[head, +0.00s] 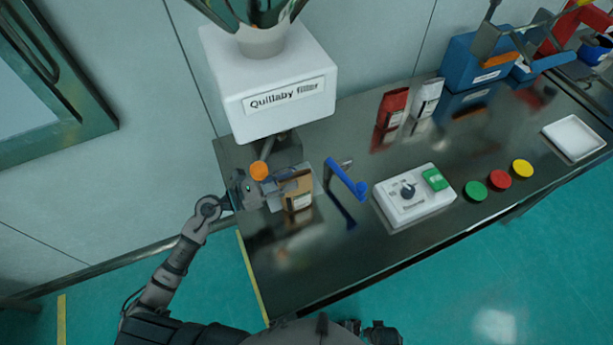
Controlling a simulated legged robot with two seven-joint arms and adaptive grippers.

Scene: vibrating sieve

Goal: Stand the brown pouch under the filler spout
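The brown pouch (301,201) stands upright on the dark shiny table, in front of and slightly right of the filler. The white filler (262,99), labelled "Quillaby filler", hangs over the table's back left; its dark spout (279,147) shows below the housing. My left gripper (287,188) reaches in from the left at the pouch's left and upper side. Its fingers overlap the pouch in the view, so whether they are closed on it is hidden.
A blue-handled lever (346,180) stands just right of the pouch. A white control box (413,205) with a dial is further right. Red (392,107) and white (428,97) pouches stand at the back. An orange knob (259,170) shows beside my gripper. The table's front left is clear.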

